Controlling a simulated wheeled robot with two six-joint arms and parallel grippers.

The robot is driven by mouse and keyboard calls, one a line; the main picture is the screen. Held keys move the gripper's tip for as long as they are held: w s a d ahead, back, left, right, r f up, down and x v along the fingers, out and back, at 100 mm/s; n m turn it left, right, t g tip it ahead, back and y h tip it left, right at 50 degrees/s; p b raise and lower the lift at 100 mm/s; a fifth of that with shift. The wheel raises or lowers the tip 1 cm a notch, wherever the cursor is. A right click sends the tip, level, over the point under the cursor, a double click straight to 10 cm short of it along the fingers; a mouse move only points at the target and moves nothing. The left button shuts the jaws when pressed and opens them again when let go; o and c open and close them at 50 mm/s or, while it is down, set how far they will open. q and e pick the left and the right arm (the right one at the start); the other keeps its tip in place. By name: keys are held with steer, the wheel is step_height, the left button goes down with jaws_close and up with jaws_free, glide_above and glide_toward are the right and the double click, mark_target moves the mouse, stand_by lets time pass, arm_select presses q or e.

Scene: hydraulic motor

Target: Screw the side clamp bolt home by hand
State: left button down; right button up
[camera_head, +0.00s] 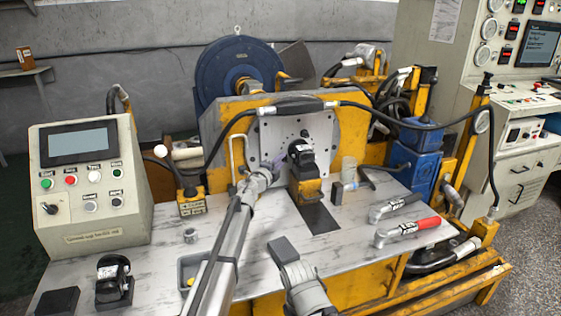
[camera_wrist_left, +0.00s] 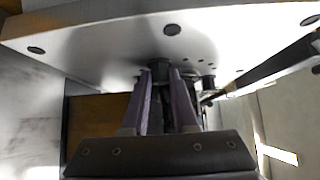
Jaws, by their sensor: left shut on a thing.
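My left gripper (camera_head: 277,163) reaches up to the left side of the grey mounting plate (camera_head: 277,133) on the yellow stand. In the left wrist view its two purple fingers (camera_wrist_left: 163,75) are shut on a dark narrow part, likely the side clamp bolt (camera_wrist_left: 163,94), just at the plate's face (camera_wrist_left: 110,50). The fingers hide much of it, so its seating depth cannot be told. A black motor (camera_head: 301,153) sits at the plate's front, right of the left gripper. My right gripper (camera_head: 283,249) is low over the table's front; its finger gap is not visible.
A grey tray (camera_head: 181,272), partly behind my left arm, and a second black unit (camera_head: 113,281) are at left. A black hose (camera_head: 400,118) arches above the motor.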

arm_select(q)
steer(key=c, duration=0.7)
jaws_free()
steer(key=shift+s, duration=0.1)
steer(key=v, duration=0.7)
steer(key=shift+s+a, duration=0.15)
steer(key=shift+s, duration=0.15)
